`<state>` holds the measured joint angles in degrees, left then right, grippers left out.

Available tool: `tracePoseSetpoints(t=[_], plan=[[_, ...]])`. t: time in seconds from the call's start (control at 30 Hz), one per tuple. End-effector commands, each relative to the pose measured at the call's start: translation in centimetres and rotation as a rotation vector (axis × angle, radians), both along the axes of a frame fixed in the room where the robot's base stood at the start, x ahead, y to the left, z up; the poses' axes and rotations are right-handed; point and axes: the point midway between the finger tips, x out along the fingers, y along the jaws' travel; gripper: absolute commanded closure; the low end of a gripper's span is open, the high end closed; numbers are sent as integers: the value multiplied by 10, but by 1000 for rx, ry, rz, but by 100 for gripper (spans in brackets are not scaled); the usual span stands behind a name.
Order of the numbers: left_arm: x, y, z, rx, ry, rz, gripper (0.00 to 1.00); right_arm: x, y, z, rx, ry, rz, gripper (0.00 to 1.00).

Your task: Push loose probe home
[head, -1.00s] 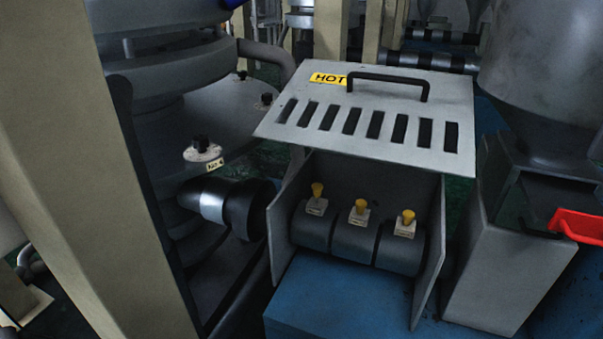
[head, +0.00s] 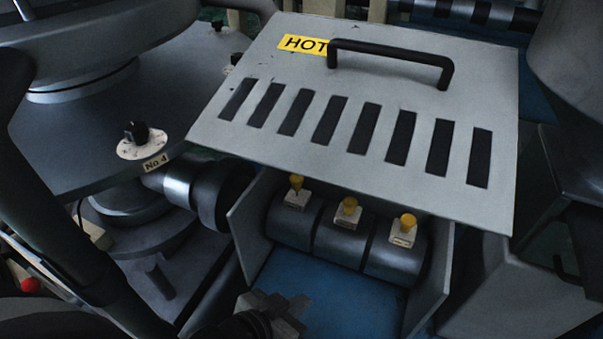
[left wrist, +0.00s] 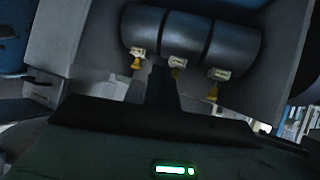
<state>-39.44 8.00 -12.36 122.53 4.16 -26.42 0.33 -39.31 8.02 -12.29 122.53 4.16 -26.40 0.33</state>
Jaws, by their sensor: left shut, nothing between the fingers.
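Three probes with yellow caps stand in pale blocks on dark rounded heater bands under a raised slotted cover. The left probe (head: 296,184) sits higher than the others, with more stem showing. The middle probe (head: 349,206) and right probe (head: 406,224) sit low. My left gripper (head: 280,308) is shut and empty at the bottom of the head view, below and in front of the bands, apart from the probes. In the left wrist view the row appears inverted; the high probe (left wrist: 214,90) is at right, and the dark shut fingers (left wrist: 160,88) show below the bands. My right gripper is out of view.
The grey cover (head: 300,143) with a HOT label and black handle overhangs the bands. Side plates (head: 250,232) flank them above a blue base (head: 322,285). A No 4 knob (head: 138,134) is on the left. The space before the bands is open.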

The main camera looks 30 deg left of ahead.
Motion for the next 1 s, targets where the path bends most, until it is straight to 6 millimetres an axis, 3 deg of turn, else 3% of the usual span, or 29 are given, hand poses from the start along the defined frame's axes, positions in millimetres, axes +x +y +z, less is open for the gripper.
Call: tracePoseSetpoints(t=[0.07, 0.13, 0.3, 0.43, 0.6, 1.0], plan=[[8, 5, 2, 6, -15, 8, 100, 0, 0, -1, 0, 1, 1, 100], [32, 20, 9, 22, -62, 42, 100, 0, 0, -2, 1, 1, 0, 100], [113, 85, 46, 63, -230, 185, 100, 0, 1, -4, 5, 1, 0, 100], [151, 125, 74, 71, -323, 277, 100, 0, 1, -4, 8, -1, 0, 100], [165, 142, 87, 73, -360, 317, 100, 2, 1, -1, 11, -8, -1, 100], [173, 142, 84, 73, -359, 315, 100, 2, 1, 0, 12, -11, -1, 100]])
